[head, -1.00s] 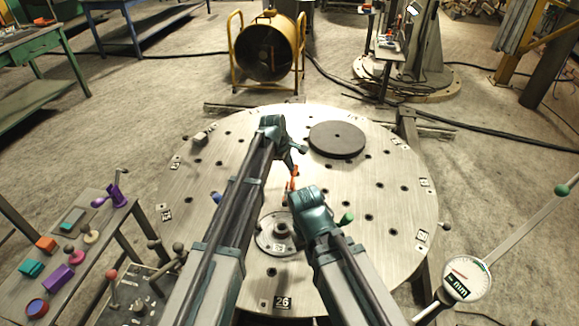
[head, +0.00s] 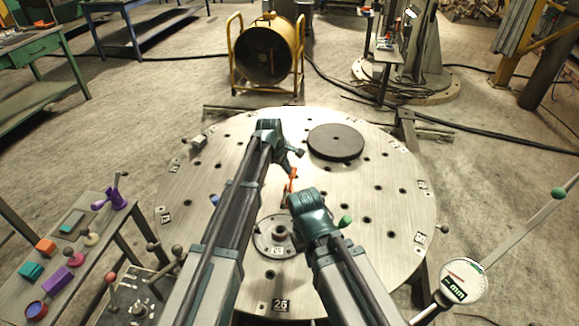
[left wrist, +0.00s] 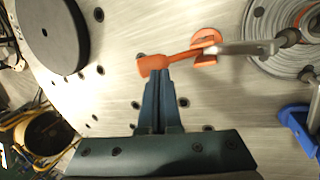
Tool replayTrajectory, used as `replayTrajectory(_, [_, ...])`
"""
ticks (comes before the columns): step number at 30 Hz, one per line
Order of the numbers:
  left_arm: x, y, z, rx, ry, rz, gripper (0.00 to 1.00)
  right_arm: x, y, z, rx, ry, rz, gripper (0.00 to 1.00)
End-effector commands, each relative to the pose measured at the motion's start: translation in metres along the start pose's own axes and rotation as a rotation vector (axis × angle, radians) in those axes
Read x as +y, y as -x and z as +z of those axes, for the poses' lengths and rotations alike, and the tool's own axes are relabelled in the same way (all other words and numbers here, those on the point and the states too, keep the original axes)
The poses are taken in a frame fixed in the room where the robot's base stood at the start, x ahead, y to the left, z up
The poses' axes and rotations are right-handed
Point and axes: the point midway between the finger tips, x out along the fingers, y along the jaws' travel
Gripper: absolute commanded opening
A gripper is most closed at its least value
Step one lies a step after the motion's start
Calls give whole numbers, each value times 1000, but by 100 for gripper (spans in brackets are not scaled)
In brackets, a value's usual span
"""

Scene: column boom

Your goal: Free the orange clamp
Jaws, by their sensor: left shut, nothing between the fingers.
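The orange clamp (head: 291,181) is low on the round steel table, between my two arm ends; my right wrist hides part of it in the head view. In the left wrist view, its orange bar (left wrist: 180,57) runs from a broad end to an orange foot beside a grey handle-like rod (left wrist: 240,48). My left gripper (head: 291,163) is shut and empty. Its fingertips (left wrist: 160,78) are at the bar's broad end, seemingly touching it; I cannot tell for certain. The fingers of my right gripper are hidden behind its teal wrist.
A round hub (head: 278,235) stands near my arms and a dark disc (head: 335,142) lies farther back on the table. A blue clamp (left wrist: 300,127) is near the hub. A side bench (head: 75,250) with small parts is at left, a dial gauge (head: 462,280) at right.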

Motion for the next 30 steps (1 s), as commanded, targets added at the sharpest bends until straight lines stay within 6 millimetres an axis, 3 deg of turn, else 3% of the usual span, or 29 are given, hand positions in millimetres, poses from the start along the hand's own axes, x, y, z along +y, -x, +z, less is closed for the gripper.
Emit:
replayTrajectory(5, [-18, 31, -5, 0, 0, 0, 0, 2, 22, 1, 0, 0, 0, 0])
replayTrajectory(21, [5, 108, -8, -1, -2, 0, 0, 10, 101, 6, 0, 0, 0, 0])
replayTrajectory(30, [7, 119, -10, -1, -1, 0, 0, 11, 112, 7, 0, 0, 0, 0])
